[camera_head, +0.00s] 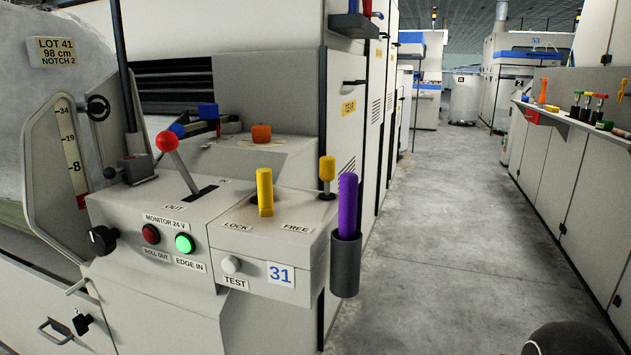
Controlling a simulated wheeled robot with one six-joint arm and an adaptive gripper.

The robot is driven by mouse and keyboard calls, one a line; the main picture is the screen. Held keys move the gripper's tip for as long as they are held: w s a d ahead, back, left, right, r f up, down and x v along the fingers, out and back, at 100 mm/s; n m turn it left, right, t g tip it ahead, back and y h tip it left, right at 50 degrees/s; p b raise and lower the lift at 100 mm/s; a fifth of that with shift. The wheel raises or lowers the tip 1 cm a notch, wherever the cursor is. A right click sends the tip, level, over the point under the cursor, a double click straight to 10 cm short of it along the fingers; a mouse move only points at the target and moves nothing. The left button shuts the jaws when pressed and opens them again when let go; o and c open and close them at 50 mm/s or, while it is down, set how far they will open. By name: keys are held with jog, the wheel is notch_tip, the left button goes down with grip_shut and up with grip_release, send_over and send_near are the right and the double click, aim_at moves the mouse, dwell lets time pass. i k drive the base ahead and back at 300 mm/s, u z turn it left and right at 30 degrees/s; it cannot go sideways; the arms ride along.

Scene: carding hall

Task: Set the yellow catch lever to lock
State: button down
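A yellow flat-sided lever (265,192) stands upright on top of the grey control box (265,262) left of the aisle. The label LOCK (237,226) is on the box to its left and FREE (297,229) to its right. The lever stands between the two labels, and I cannot tell which setting it is in. Another yellow handle, a rounded knob (327,170) on a dark stem, stands behind and to the right. My gripper is not in view.
A purple rod (347,205) stands in a grey holder (346,265) at the box's right corner. A red-knobbed lever (167,142) rises to the left. The green EDGE IN lamp (185,243) is lit. The concrete aisle (450,220) on the right is clear.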

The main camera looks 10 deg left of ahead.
aim_at(263, 176)
jog(key=u, duration=2.3)
jog(key=k, duration=0.65)
jog(key=z, duration=1.3)
